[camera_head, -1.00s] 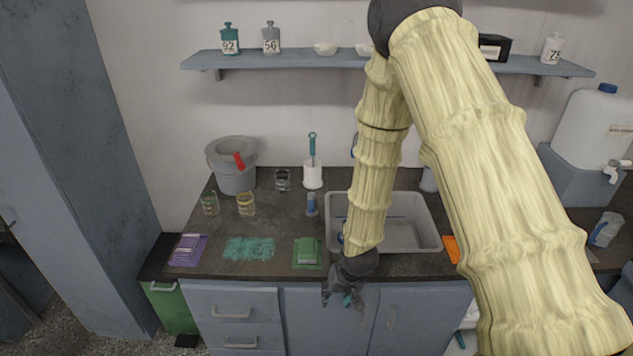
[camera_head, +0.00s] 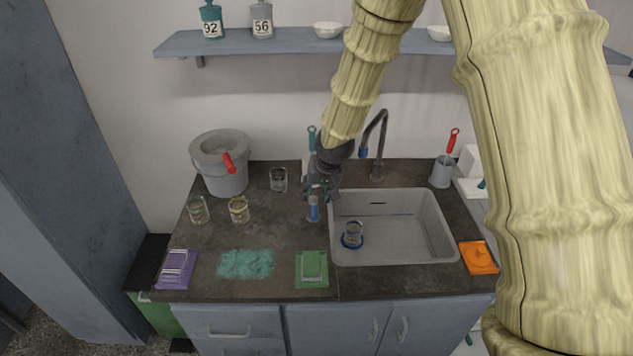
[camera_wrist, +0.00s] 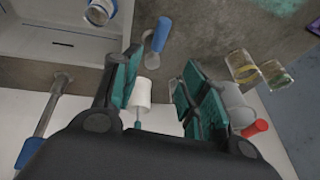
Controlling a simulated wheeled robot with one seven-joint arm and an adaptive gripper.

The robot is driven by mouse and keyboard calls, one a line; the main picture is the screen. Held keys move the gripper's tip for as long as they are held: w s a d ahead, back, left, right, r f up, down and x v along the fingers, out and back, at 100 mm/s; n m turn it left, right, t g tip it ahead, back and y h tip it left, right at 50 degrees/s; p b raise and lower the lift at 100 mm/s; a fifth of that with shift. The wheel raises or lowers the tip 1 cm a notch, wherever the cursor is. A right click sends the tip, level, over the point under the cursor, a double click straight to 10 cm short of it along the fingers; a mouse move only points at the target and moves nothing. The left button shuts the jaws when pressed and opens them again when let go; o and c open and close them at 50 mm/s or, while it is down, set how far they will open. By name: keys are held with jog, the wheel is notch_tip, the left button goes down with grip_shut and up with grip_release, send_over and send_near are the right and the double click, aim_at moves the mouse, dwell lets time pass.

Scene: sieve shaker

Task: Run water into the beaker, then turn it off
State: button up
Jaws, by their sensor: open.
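The beaker (camera_head: 353,230) is clear glass and stands in the left part of the sink (camera_head: 448,225) on a blue ring. Part of it shows at the top left of the wrist view (camera_wrist: 100,12). The grey gooseneck faucet (camera_head: 379,150) rises behind the sink, with a blue outlet tip; its spout also shows in the wrist view (camera_wrist: 50,110). My gripper (camera_head: 319,190) is open and empty close above and behind that piece, which also shows beyond the fingers in the wrist view (camera_wrist: 160,36).
Glass beakers (camera_head: 239,210) and a grey bucket (camera_head: 221,165) stand left. A white holder (camera_wrist: 141,97) with a teal-handled brush is behind my gripper. A green sponge (camera_head: 312,268) lies in front, an orange item (camera_head: 479,257) right. The shelf (camera_head: 280,41) hangs above.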

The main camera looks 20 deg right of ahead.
jog(key=p, duration=0.2)
send_over(314, 207)
jog(key=s, duration=0.2)
notch_tip(314, 207, down, 5)
jog(key=shift+d, duration=0.15)
jog(key=shift+w+f, duration=0.1)
jog(key=shift+f, duration=0.65)
jog(key=shift+p+x, duration=0.45)
jog(key=shift+x, duration=0.9)
jog(key=shift+w+f, duration=0.1)
jog(key=shift+w, duration=0.05)
grip_shut()
